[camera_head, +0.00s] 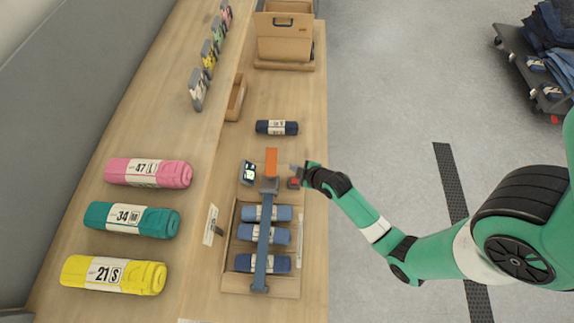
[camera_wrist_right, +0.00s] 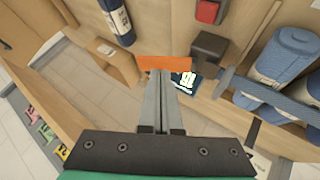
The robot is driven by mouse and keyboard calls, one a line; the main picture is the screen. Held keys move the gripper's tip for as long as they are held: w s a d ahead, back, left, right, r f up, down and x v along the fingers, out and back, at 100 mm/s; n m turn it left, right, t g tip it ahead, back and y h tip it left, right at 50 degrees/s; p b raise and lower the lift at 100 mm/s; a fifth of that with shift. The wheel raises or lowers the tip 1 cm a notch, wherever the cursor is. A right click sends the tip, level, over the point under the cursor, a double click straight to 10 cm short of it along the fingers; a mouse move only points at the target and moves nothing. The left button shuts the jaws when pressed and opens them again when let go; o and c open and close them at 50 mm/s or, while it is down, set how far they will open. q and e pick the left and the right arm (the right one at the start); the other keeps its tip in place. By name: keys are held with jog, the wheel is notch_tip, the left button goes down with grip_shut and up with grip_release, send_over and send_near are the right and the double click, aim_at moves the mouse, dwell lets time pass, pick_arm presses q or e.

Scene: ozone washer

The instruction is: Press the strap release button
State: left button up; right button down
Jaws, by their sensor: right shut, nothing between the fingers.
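A red button (camera_head: 294,183) on a dark mount sits at the right edge of the wooden table; it also shows at the top of the right wrist view (camera_wrist_right: 208,11). A blue-grey strap (camera_head: 264,235) crosses a wooden tray (camera_head: 228,281) of rolled blue cloths. At its far end are a dark block (camera_head: 269,186) and an orange piece (camera_head: 271,160). My right gripper (camera_head: 295,168) is shut and empty, close to the red button and right of the orange piece. In the wrist view its fingertips (camera_wrist_right: 163,76) overlap the orange piece. My left gripper is not in view.
A small display (camera_head: 247,172) stands left of the block. A dark blue roll (camera_head: 277,127) lies beyond the orange piece. Pink (camera_head: 147,172), teal (camera_head: 131,219) and yellow (camera_head: 113,275) rolls lie at left. A wooden box (camera_head: 284,38) stands at the far end.

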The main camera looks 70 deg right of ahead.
aim_at(297, 182)
jog(key=shift+s+d+f, duration=0.3)
jog(key=shift+s, duration=0.35)
jog(key=shift+f, duration=0.1)
notch_tip(297, 182, down, 8)
jog(key=b, duration=0.8)
jog(key=shift+w+f, duration=0.1)
jog(key=shift+f, duration=0.2)
jog(key=shift+f, duration=0.1)
dwell(1.0)
jog(key=shift+f+b, duration=0.3)
jog(key=shift+b, duration=0.1)
